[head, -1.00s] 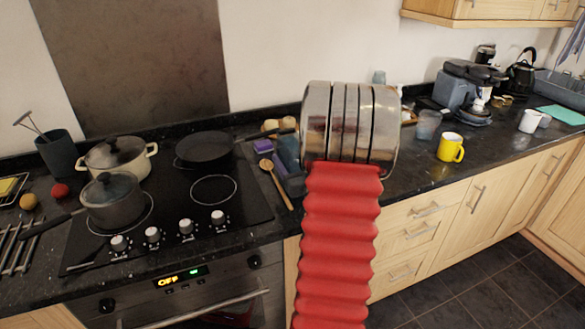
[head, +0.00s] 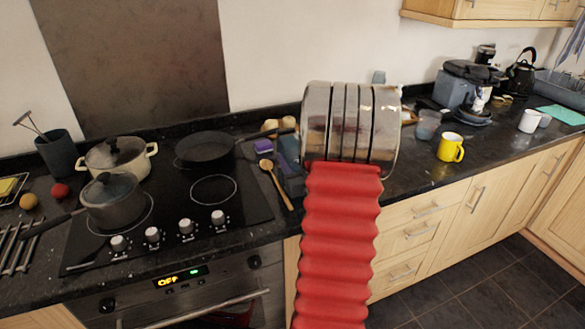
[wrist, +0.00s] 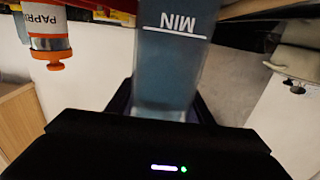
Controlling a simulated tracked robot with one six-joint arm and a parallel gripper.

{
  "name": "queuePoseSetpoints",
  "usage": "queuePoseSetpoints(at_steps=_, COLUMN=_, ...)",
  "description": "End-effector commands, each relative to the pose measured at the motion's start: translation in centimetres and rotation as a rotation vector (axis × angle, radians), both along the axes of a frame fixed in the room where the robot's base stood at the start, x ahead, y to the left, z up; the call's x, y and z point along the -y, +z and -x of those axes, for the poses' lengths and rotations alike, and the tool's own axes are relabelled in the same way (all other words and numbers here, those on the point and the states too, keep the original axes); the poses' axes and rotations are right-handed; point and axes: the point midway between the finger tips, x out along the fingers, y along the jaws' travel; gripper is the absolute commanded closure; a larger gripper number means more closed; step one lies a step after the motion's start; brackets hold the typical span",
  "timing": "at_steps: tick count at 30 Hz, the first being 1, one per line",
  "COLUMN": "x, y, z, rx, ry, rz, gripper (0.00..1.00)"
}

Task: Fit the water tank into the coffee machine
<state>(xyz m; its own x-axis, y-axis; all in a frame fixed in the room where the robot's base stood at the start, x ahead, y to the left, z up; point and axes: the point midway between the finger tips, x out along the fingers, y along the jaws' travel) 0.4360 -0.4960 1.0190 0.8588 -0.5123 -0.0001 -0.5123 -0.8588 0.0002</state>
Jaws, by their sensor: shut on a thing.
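The water tank (wrist: 172,70) is a translucent blue-grey container with an upside-down MIN mark and line in the wrist view. My gripper (wrist: 165,105) is shut on it, with dark fingers at its sides. The tank's far end runs out of the top of the picture. In the head view my arm hides the gripper; I cannot tell whether the small grey-blue piece above my arm is the tank. The coffee machine (head: 466,76), dark and grey-blue, stands on the right counter at the back, apart from my arm.
A black kettle (head: 521,74) is beyond the coffee machine. Pots and a pan (head: 206,148) are on the hob. An orange-capped paprika jar (wrist: 48,35) shows in the wrist view.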

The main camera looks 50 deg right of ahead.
Motion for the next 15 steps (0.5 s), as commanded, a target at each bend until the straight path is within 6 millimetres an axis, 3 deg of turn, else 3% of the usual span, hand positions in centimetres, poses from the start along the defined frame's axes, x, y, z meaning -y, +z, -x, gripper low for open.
queuePoseSetpoints(at_steps=6, x=0.00, y=0.00, z=-0.01, rx=0.000, ry=0.000, rz=0.000, gripper=1.00)
queuePoseSetpoints(at_steps=15, x=0.04, y=0.26, z=-0.06, rx=0.004, ry=0.001, rz=0.005, gripper=1.00)
